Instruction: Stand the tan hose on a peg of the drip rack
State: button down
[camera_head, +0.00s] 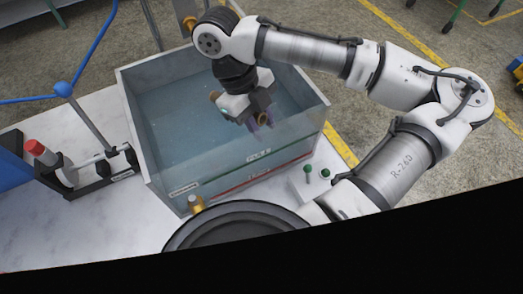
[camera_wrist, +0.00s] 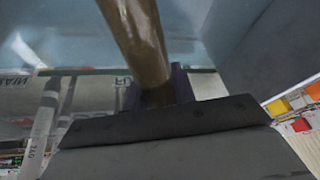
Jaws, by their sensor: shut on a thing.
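My gripper (camera_head: 262,122) is inside or just above the glass-walled tank, with its purple fingers pointing down. In the wrist view my gripper (camera_wrist: 160,88) is shut on a brown-tan hose (camera_wrist: 138,35), which runs up and left out of that view. In the head view a small tan end (camera_head: 214,96) shows beside the gripper, and the rest of the hose is hidden.
The tank (camera_head: 160,150) holds bluish water and has high walls. Left of it are a black holder (camera_head: 115,165), a red-capped white cylinder (camera_head: 40,152) and a blue hose (camera_head: 95,50). A brass fitting (camera_head: 195,203) stands at the tank's front. White tabletop (camera_head: 110,225) is bare at front left.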

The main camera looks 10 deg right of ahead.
notch_tip(320, 180, down, 13)
jog(key=shift+r+p, duration=0.2)
jog(key=shift+p, duration=0.5)
jog(key=c, duration=1.6)
grip_release()
jog(key=shift+f, duration=0.15)
jog(key=shift+o, duration=0.8)
jog(key=shift+r, duration=0.25)
jog(key=b+v, duration=0.2)
jog(key=v, duration=1)
jog(key=shift+f, duration=0.1)
